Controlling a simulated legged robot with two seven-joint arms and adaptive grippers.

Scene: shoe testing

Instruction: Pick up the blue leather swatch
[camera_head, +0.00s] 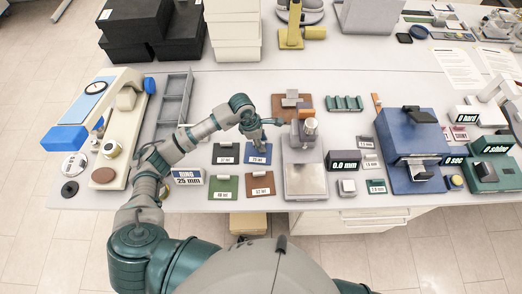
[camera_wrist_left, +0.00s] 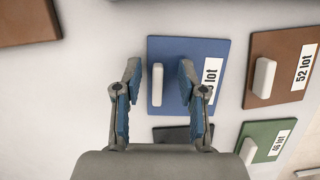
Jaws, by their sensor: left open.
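The blue leather swatch (camera_head: 259,159) lies flat on the table in the back row of small swatches, with a white label. In the left wrist view the blue swatch (camera_wrist_left: 174,126) has a raised white tab (camera_wrist_left: 156,84). My left gripper (camera_wrist_left: 158,72) is open over the swatch, one finger on each side of the tab, with the right finger partly covering the label. In the head view my left gripper (camera_head: 257,142) hangs over the swatch's far part. I cannot tell the height of the fingertips above it. My right gripper is not in view.
A black swatch (camera_head: 226,146), a green swatch (camera_head: 223,195) and a brown swatch (camera_head: 260,178) lie close around the blue one. A scale-like device (camera_head: 305,180) stands just right. A grey divided tray (camera_head: 175,105) and black boxes (camera_head: 135,25) are at left.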

